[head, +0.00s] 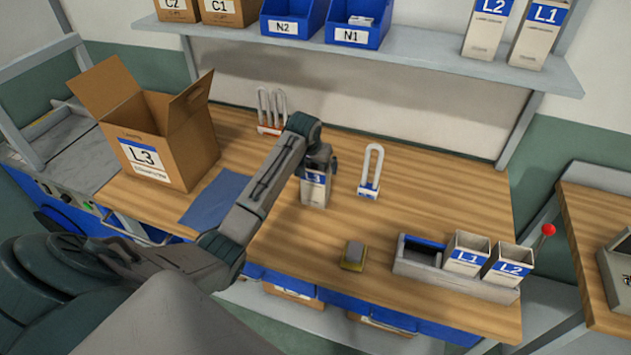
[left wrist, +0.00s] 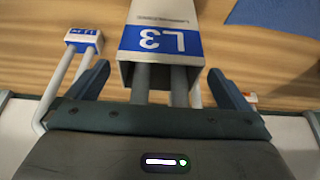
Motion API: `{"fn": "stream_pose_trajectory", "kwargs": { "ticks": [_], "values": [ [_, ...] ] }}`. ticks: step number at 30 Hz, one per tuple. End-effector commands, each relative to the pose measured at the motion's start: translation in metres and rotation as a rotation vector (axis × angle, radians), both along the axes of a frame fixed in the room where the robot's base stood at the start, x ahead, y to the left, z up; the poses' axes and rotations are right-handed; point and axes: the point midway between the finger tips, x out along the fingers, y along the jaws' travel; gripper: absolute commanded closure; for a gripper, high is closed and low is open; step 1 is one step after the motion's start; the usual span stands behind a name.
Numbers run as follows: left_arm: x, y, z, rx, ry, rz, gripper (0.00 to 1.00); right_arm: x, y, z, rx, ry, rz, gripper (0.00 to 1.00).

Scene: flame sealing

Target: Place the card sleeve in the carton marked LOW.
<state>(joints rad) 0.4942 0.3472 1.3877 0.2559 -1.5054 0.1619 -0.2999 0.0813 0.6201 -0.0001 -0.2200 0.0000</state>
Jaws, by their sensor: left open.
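A white card sleeve (head: 314,191) with a blue L3 label stands on the wooden table under my left gripper (head: 318,167). In the left wrist view the sleeve (left wrist: 160,40) has its open end towards me. My left gripper (left wrist: 163,88) is open, one finger on each side of that end, with gaps showing. Two grey rods show at the opening; I cannot tell what they belong to. An open cardboard carton (head: 180,155) at the left of the table bears a blue and white L3 label. I read no LOW marking; its inside is mostly hidden. My right gripper is not in view.
A U-shaped piece on a small base (head: 370,175) stands right of the sleeve; similar pieces (head: 270,112) stand behind it. A blue mat (head: 213,197) lies beside the carton. A small yellow-grey block (head: 353,256) and a tray (head: 412,268) with L1, L2 sleeves are nearer the front.

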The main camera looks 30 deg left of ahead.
Motion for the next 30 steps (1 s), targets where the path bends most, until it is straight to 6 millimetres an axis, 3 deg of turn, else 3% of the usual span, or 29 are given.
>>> {"fn": "stream_pose_trajectory", "kwargs": {
  "ticks": [10,18,20,30],
  "values": [
    [0.003,0.0003,-0.0083,0.0,-0.001,-0.001,0.0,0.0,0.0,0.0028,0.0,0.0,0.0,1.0],
    [0.003,0.0004,-0.0078,0.0,-0.001,-0.001,0.53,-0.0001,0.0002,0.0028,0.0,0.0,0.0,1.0],
    [0.0033,0.0004,-0.0072,0.0,-0.002,-0.001,0.62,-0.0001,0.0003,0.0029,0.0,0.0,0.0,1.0],
    [0.0038,0.0007,-0.0038,0.0,-0.004,-0.001,0.63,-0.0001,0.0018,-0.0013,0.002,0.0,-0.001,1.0]
  ]
}}
